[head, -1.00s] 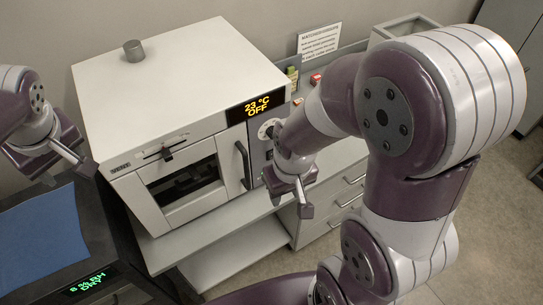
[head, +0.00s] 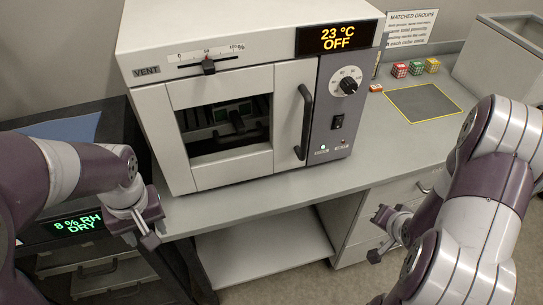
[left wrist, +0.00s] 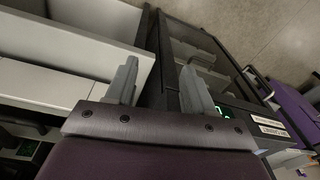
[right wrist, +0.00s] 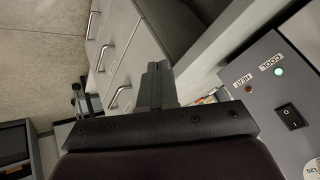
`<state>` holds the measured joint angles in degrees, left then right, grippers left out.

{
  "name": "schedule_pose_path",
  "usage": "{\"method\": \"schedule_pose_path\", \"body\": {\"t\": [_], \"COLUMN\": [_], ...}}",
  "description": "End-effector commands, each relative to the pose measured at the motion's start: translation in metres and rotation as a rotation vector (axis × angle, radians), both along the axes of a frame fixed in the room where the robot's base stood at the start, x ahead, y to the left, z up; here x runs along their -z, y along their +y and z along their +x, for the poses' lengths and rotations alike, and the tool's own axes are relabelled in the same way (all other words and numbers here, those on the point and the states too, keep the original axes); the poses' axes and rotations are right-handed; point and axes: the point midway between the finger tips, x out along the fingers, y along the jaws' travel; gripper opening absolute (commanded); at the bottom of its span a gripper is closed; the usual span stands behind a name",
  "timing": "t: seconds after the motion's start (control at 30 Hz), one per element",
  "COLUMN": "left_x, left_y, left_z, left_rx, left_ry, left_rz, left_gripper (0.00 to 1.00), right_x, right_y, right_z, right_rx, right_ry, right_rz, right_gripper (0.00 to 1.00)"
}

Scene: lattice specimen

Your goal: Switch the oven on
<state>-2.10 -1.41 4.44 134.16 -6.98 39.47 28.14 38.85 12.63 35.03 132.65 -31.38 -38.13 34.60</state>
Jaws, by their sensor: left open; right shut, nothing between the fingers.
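The white oven (head: 230,77) stands on the bench in the head view. Its display (head: 338,37) reads 23 °C OFF. Its grey side panel holds a round dial (head: 347,83) and a black rocker switch (head: 338,122), with a lit green lamp and a dim red lamp below. The right wrist view shows the switch (right wrist: 291,117) and the lamps marked COOL (green) and HEAT (red). My right gripper (head: 376,235) is shut and empty, below and right of the panel, apart from it. My left gripper (head: 136,234) is open and empty, low left of the oven.
The oven door has a black handle (head: 304,122) beside the panel. A vent slider (head: 208,66) is above the window. Small coloured cubes (head: 399,70) and a yellow-edged grey mat (head: 423,102) lie right. A dark cabinet reading 8 %RH DRY (head: 77,225) stands left.

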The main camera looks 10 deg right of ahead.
Motion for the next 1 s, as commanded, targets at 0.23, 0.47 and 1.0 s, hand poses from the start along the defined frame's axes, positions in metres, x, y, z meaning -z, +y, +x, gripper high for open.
{"method": "schedule_pose_path", "body": {"t": [0.23,0.47,1.0], "left_x": [0.067,0.070,0.065], "left_y": [-0.009,-0.012,-0.012], "left_z": [-0.032,-0.027,-0.026], "left_rx": [0.224,0.369,0.388], "left_ry": [0.011,-0.038,-0.038], "left_rz": [-0.052,-0.047,-0.044], "left_gripper": [0.53,0.53,0.53], "right_x": [-0.050,-0.118,-0.122], "right_y": [0.032,0.042,0.045], "right_z": [0.054,0.058,0.075], "right_rx": [0.132,0.130,0.140], "right_ry": [-0.670,-0.929,-0.925], "right_rz": [0.541,0.906,0.938], "right_gripper": [0.00,0.00,0.00]}}
